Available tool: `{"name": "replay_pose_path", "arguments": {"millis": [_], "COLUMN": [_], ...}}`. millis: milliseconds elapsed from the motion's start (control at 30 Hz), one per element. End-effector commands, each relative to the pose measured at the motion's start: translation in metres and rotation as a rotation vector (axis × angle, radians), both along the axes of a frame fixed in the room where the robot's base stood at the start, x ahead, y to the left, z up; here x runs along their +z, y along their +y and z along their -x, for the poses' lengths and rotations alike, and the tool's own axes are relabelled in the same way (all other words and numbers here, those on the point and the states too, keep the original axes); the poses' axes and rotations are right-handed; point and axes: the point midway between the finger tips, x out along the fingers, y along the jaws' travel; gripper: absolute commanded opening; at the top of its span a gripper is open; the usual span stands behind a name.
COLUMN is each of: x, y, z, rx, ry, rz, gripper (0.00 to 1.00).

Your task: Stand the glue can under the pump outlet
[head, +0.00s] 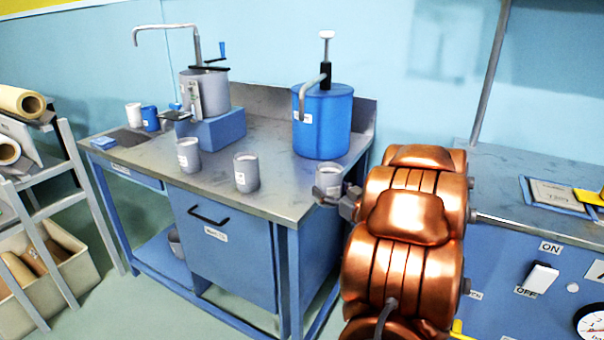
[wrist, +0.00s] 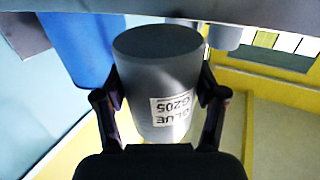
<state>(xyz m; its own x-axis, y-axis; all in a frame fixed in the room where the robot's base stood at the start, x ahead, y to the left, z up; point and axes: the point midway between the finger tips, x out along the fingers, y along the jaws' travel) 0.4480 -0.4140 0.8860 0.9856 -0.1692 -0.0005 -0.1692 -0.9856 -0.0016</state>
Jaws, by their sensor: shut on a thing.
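My gripper (wrist: 160,105) is shut on a grey can (wrist: 158,72) whose label reads "GLUE G205". In the head view the held glue can (head: 329,178) is at the bench's right front corner, and my copper-coloured arm hides part of the gripper. The blue drum (head: 322,125) stands at the back right of the bench with a hand pump (head: 326,72) on top. Its curved outlet spout (head: 303,98) hangs over the drum's front left side. A second pot, grey with a crank (head: 205,92), stands on a blue block and has a long bent pipe (head: 165,27).
Two similar grey cans stand on the bench (head: 150,160), one at its front middle (head: 246,172) and one farther left (head: 189,155). Bench top is clear before the drum.

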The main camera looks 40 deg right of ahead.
Motion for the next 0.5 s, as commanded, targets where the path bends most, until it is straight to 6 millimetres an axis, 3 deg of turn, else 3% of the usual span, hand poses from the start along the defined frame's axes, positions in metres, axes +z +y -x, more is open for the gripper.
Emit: {"name": "replay_pose_path", "arguments": {"millis": [300, 500], "x": [0.0, 0.0], "y": [-0.01, -0.016], "z": [-0.06, -0.086], "rx": [0.003, -0.001], "ry": [-0.001, 0.001], "rz": [0.001, 0.003], "gripper": [0.34, 0.34]}}
